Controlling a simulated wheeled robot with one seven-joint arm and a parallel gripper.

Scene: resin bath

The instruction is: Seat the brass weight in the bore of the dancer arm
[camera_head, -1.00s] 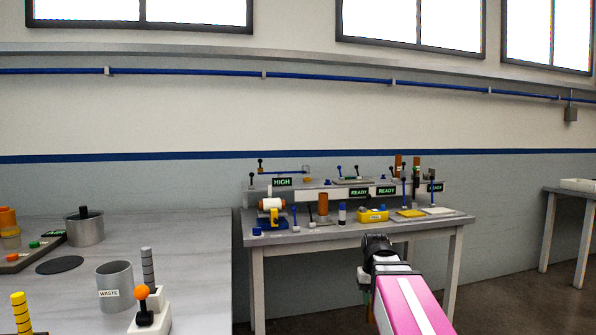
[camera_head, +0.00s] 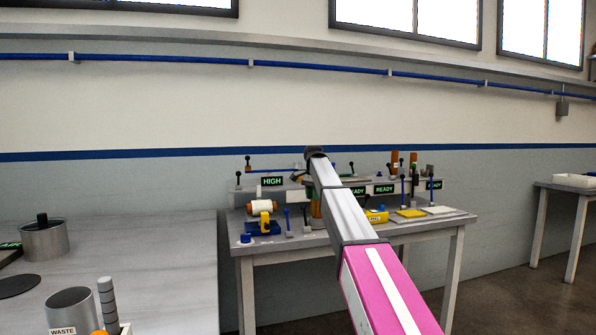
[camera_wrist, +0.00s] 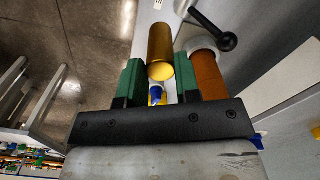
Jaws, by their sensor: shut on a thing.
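The brass weight is a gold cylinder (camera_wrist: 161,48) in the wrist view, between the green pads of my gripper (camera_wrist: 158,78), which is shut on it. In the head view my arm reaches over the far bench and hides the gripper's jaws and the weight. A thin blue bar (camera_head: 272,170) runs level along the back of that bench behind the HIGH sign; it may be the dancer arm, but I cannot tell. No bore can be made out in either view.
In the wrist view a brown cylinder (camera_wrist: 209,76) stands close beside the right finger, with a black-knobbed lever (camera_wrist: 226,41) near it. The far bench (camera_head: 425,228) carries a white spool (camera_head: 262,207), a yellow pad (camera_head: 410,213) and several signs. A grey worktop (camera_head: 160,265) is at left.

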